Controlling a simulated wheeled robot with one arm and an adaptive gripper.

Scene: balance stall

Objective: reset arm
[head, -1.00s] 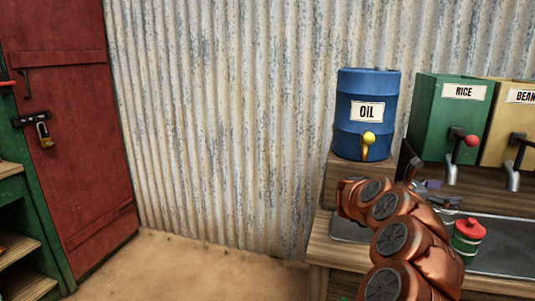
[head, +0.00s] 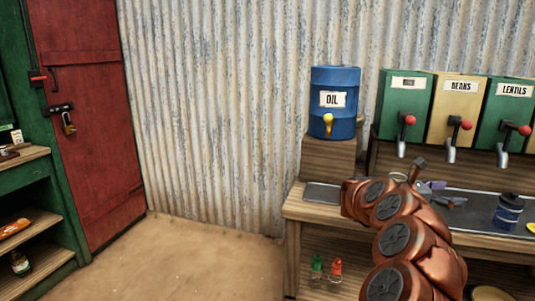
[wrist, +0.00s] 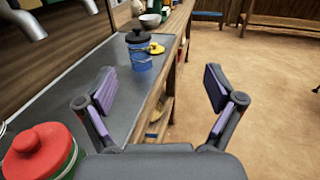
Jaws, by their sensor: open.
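My copper-coloured arm reaches up from the lower right of the head view. My gripper (head: 432,192) is at its far end, partly hidden behind the arm links, over the metal-topped counter (head: 322,194). In the wrist view my gripper (wrist: 160,95) has its two fingers spread wide with nothing between them. A blue jar with a dark lid (wrist: 138,55) stands on the counter beyond the fingers; it also shows in the head view (head: 508,212). A jar with a red lid (wrist: 42,152) is close at the lower left of the wrist view.
A blue oil drum (head: 334,110) stands on a wooden block. Dispensers line the back, including beans (head: 456,115) and lentils (head: 510,115). A red door (head: 95,150) and green shelves (head: 45,205) are at the left. The sandy floor (head: 190,265) between is clear.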

